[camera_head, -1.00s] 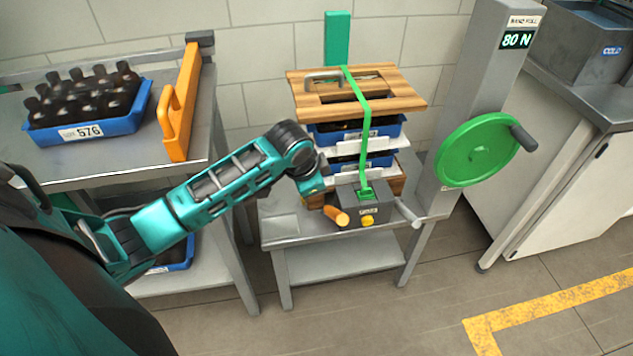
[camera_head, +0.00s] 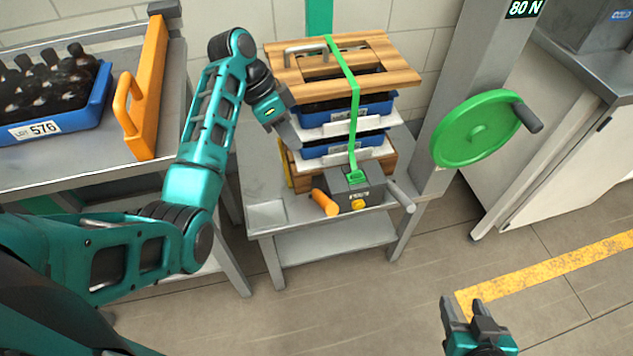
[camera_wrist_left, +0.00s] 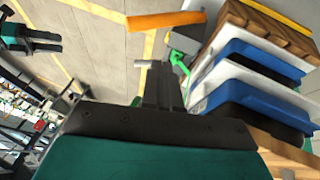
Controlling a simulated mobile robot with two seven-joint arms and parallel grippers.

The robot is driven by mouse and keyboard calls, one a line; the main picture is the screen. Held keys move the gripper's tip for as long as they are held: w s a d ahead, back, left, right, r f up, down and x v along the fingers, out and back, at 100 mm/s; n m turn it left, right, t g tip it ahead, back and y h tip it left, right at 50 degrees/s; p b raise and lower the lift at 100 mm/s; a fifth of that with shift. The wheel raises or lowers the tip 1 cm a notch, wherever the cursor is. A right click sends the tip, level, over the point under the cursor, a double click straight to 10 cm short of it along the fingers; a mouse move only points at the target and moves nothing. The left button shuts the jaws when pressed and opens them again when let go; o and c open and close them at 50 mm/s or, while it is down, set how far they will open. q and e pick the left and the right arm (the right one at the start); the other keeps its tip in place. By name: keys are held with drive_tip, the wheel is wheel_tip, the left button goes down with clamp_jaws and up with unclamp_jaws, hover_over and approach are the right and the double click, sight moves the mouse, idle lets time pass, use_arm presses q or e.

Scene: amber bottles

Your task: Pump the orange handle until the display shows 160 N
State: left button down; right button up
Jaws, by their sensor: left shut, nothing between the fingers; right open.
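The orange handle (camera_head: 325,202) sticks out from the front left of a grey tensioner box (camera_head: 350,187) on the low metal table. It also shows in the left wrist view (camera_wrist_left: 166,20). The display (camera_head: 524,8) on the grey column reads 80 N. A green strap (camera_head: 343,75) runs from the box up over the stack. My left gripper (camera_head: 297,143) is shut and empty, beside the stack's left side, above and behind the handle and apart from it. My right gripper (camera_head: 468,312) is open and empty over the floor at the lower right.
The stack has a wooden top board (camera_head: 378,62) and blue crates (camera_head: 375,107). A green hand wheel (camera_head: 475,130) is on the column. A left bench (camera_head: 60,175) holds a bottle crate (camera_head: 85,122) and an orange guard (camera_head: 150,90). The floor in front is clear.

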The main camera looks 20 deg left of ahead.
use_arm(q)
drive_tip(key=b, duration=0.2)
approach(327, 199)
wheel_tip(327, 199, down, 2)
drive_tip(key=w, duration=0.2)
drive_tip(key=shift+s+d+f, duration=0.5)
drive_tip(key=shift+d+f, duration=0.2)
drive_tip(key=shift+f, duration=0.15)
drive_tip(key=shift+s+d+f, duration=0.45)
drive_tip(key=shift+d+f, duration=0.2)
drive_tip(key=shift+f, duration=0.15)
use_arm(e)
wheel_tip(327, 199, down, 2)
drive_tip(key=shift+w+r, duration=0.1)
